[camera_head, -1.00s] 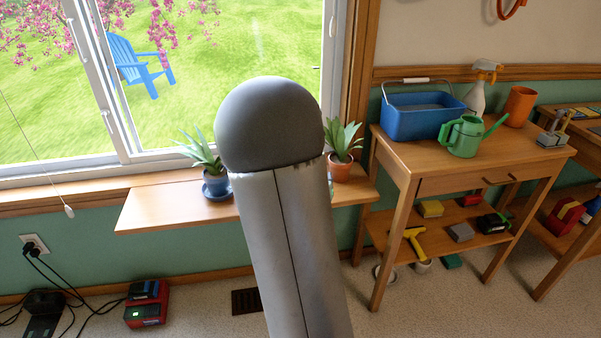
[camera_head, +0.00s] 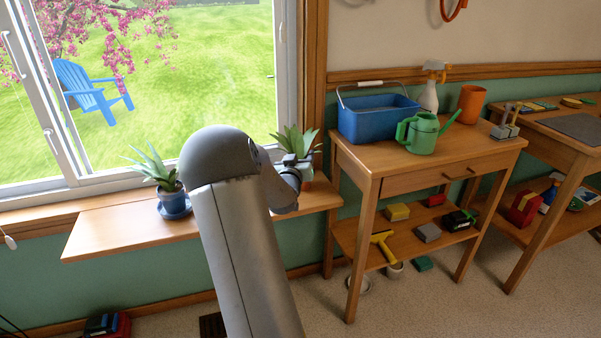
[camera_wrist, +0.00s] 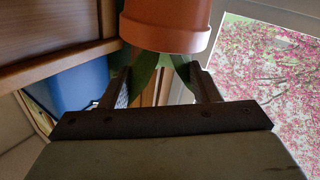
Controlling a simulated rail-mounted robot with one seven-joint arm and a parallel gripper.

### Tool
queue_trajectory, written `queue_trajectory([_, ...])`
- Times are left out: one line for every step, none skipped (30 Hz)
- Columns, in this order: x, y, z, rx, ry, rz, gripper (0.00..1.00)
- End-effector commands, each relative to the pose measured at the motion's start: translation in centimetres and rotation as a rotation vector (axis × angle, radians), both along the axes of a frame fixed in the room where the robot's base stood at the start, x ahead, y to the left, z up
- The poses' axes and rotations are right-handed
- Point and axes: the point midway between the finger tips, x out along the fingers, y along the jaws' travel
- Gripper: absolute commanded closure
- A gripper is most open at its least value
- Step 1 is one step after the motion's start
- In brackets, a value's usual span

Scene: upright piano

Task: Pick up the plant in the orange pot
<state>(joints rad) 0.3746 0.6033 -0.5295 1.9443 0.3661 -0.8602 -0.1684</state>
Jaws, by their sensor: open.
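The plant in the orange pot (camera_head: 298,142) stands on the window shelf, its pot partly hidden behind my arm in the head view. In the wrist view, the orange pot (camera_wrist: 165,28) appears at the top, with green leaves (camera_wrist: 143,76) hanging below it, as the view is turned over. My gripper (camera_wrist: 160,70) is open, its fingers spread to either side of the leaves and their tips just short of the pot's rim. I cannot tell if they touch the plant. In the head view my gripper (camera_head: 290,170) is small and close to the plant.
A plant in a blue pot (camera_head: 172,198) stands left on the window shelf (camera_head: 125,225). Right of the shelf is a wooden table (camera_head: 390,158) with a blue tub (camera_head: 378,118), green watering can (camera_head: 420,132), spray bottle (camera_head: 431,88) and orange cup (camera_head: 471,104).

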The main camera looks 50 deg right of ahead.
Motion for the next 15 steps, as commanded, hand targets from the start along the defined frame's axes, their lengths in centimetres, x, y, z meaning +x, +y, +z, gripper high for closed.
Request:
queue_trajectory([0.1, -0.2, -0.1, 0.000, 0.000, 0.000, 0.44])
queue_trajectory([0.2, -0.4, -0.1, -0.001, 0.000, 0.000, 0.44])
queue_trajectory([0.5, -0.7, -0.2, -0.001, 0.000, 0.000, 0.44])
queue_trajectory([0.8, -1.0, -0.3, 0.000, 0.000, 0.000, 0.44])
queue_trajectory([1.1, -1.4, -0.4, -0.001, 0.000, 0.000, 0.44])
queue_trajectory([1.5, -1.9, -0.5, -0.001, 0.000, 0.000, 0.44])
queue_trajectory([1.9, -2.2, -0.5, -0.001, 0.000, 0.001, 0.44])
queue_trajectory([2.1, -2.6, -0.6, -0.002, -0.001, 0.000, 0.44])
queue_trajectory([2.3, -3.2, -0.5, -0.001, -0.001, -0.001, 0.44])
queue_trajectory([2.5, -3.5, -0.5, -0.001, -0.001, -0.001, 0.44])
queue_trajectory([2.7, -3.8, -0.4, -0.001, 0.000, 0.000, 0.44])
queue_trajectory([2.8, -4.1, -0.4, 0.000, -0.001, 0.000, 0.44])
queue_trajectory([2.9, -4.2, -0.3, 0.001, -0.001, 0.001, 0.44])
queue_trajectory([3.0, -4.3, -0.3, 0.001, -0.001, 0.001, 0.44])
queue_trajectory([3.0, -4.4, -0.3, 0.002, 0.000, 0.001, 0.44])
